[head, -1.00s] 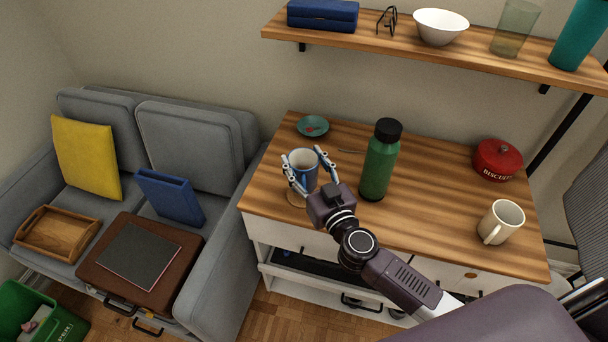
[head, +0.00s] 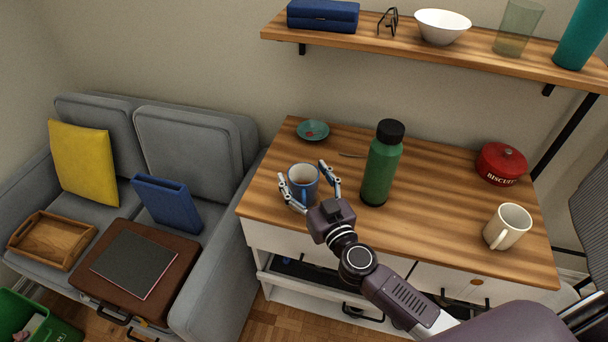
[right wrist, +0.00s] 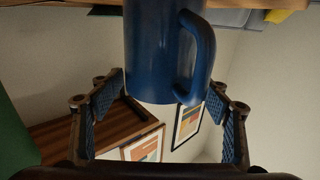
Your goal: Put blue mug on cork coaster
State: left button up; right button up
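The cork coaster is hidden now, at about the spot where the mug and gripper are. I cannot see how the mug's base meets it. My left gripper is not in view.
A green bottle (head: 380,168) stands just right of the gripper. A teal saucer (head: 313,131) lies behind the mug. A cream mug (head: 507,227) and red biscuit tin (head: 501,164) are at the right. The shelf (head: 420,48) hangs above; the desk's middle right is clear.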

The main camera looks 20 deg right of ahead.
jog(key=shift+r, duration=0.2)
jog(key=s, duration=0.6)
jog(key=s+d, duration=0.1)
jog(key=s, duration=0.3)
jog(key=shift+s+f, duration=0.1)
jog(key=shift+f, duration=0.05)
jog(key=shift+s+d, duration=0.1)
jog(key=shift+s, duration=0.75)
